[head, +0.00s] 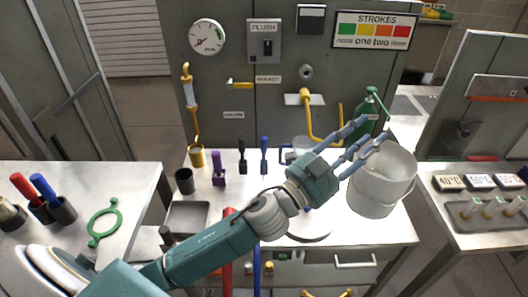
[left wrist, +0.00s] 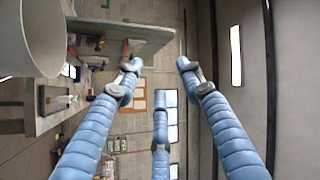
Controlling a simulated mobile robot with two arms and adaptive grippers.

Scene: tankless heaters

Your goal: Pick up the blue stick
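Several blue stick-like things show in the head view. A blue-handled stick (head: 45,187) leans in a dark cup on the left table, beside a red one (head: 22,186). A small upright blue piece (head: 264,155) stands at the back of the middle table. A long blue bar (head: 257,270) shows at the bottom, partly behind my left arm. My left gripper (head: 364,146) is open and empty above the right of the middle table, in front of a white bucket (head: 372,208). Its spread blue fingers also show in the left wrist view (left wrist: 158,85). My right gripper is out of view.
A green bottle (head: 366,112) and a yellow lever (head: 308,110) are behind my left gripper. A purple piece (head: 218,170) and a dark cup (head: 184,181) stand on the middle table. A green ringed tool (head: 104,222) lies on the left table.

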